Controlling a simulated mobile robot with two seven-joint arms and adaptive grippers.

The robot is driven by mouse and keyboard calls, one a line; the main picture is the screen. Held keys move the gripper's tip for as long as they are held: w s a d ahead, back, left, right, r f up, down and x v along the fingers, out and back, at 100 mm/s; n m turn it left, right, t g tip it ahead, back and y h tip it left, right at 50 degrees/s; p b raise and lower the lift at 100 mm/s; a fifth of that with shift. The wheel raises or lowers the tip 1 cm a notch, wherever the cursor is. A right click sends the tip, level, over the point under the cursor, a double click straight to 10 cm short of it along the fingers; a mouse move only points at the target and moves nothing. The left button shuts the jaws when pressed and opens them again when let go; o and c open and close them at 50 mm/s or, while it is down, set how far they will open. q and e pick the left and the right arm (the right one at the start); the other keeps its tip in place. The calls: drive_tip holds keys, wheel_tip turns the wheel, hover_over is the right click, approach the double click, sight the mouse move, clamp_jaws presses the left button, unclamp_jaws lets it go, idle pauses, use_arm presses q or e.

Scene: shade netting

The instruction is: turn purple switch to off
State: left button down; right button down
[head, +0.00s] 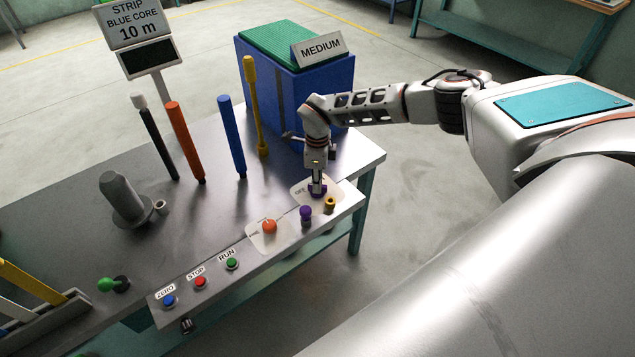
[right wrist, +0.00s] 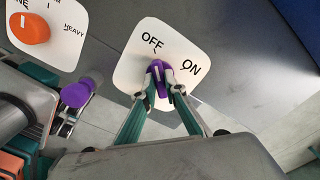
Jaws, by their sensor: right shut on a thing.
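The purple switch (head: 318,194) sits on a white plate (head: 301,190) near the right end of the bench's front panel. In the right wrist view the purple switch (right wrist: 158,79) stands between the fingers, with the labels OFF and ON on its white plate (right wrist: 128,70). Its pale pointer mark faces up the picture, close to the tick by OFF. My right gripper (head: 317,189) comes down from above and is shut on the switch; its fingertips also show in the wrist view (right wrist: 160,90). My left gripper is not in view.
A purple knob (head: 306,213), a gold knob (head: 330,204) and an orange dial (head: 269,227) are close by. Blue (head: 169,300), red (head: 200,282) and green (head: 232,263) buttons line the panel's left part. A blue box (head: 285,85) and upright rods stand behind.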

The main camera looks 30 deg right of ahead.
idle(0.5)
drive_tip(key=c, duration=2.1)
unclamp_jaws()
wheel_tip(320, 180, up, 12)
